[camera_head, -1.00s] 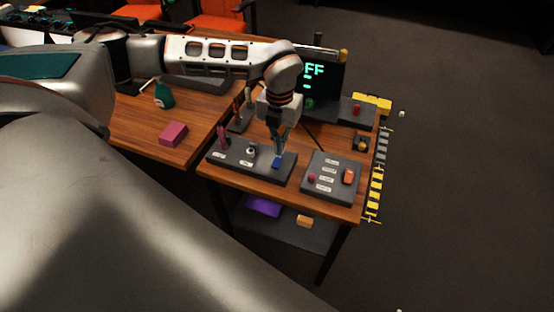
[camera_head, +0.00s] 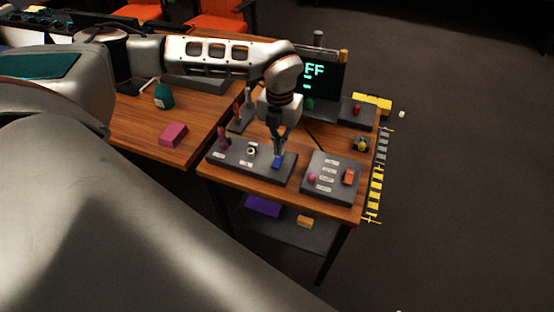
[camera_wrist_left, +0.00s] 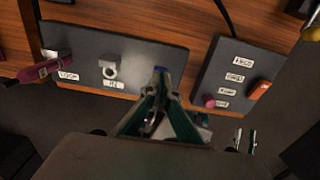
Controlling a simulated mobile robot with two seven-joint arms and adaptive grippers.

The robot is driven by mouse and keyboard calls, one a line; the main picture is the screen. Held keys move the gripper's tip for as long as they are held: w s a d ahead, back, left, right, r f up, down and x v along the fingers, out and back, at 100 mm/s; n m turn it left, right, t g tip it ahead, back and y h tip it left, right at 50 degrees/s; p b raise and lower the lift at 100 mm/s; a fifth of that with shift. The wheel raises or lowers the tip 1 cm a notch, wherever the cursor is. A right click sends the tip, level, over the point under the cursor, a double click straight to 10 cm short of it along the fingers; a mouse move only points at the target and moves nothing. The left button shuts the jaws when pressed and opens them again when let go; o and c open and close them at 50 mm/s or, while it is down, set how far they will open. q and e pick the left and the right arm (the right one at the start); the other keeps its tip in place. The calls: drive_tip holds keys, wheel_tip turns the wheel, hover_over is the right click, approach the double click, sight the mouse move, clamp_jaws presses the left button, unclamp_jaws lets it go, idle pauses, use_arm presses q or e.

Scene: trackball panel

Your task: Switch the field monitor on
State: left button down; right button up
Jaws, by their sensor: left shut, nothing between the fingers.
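The monitor (camera_head: 324,84) stands at the back of the wooden table; its dark screen shows cyan letters ending in "FF", partly hidden by my left arm. A dark grey panel (camera_head: 233,161) near the table's front carries a magenta lever (camera_head: 224,141), a pale knob (camera_head: 251,151) and a blue switch (camera_head: 277,164). My left gripper (camera_head: 278,154) is shut and empty, pointing down with its tips right at the blue switch. In the left wrist view the fingertips (camera_wrist_left: 160,76) cover most of the blue switch; contact cannot be told. My right gripper is not in view.
A second panel (camera_head: 331,194) to the right has labels, a pink ball and an orange rocker (camera_head: 349,177). A magenta box (camera_head: 173,134) and a green bottle (camera_head: 164,96) stand on the left table. A purple item (camera_head: 263,206) lies on the lower shelf.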

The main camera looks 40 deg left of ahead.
sight(279, 157)
use_arm(q)
drive_tip(key=shift+f, duration=0.5)
drive_tip(key=shift+f+b, duration=0.45)
drive_tip(key=shift+f, duration=0.2)
idle(0.6)
drive_tip(key=shift+r, duration=0.15)
drive_tip(key=shift+r+p, duration=1.5)
drive_tip(key=shift+r, duration=0.25)
drive_tip(key=shift+r+p, duration=1.35)
drive_tip(key=shift+r, duration=0.35)
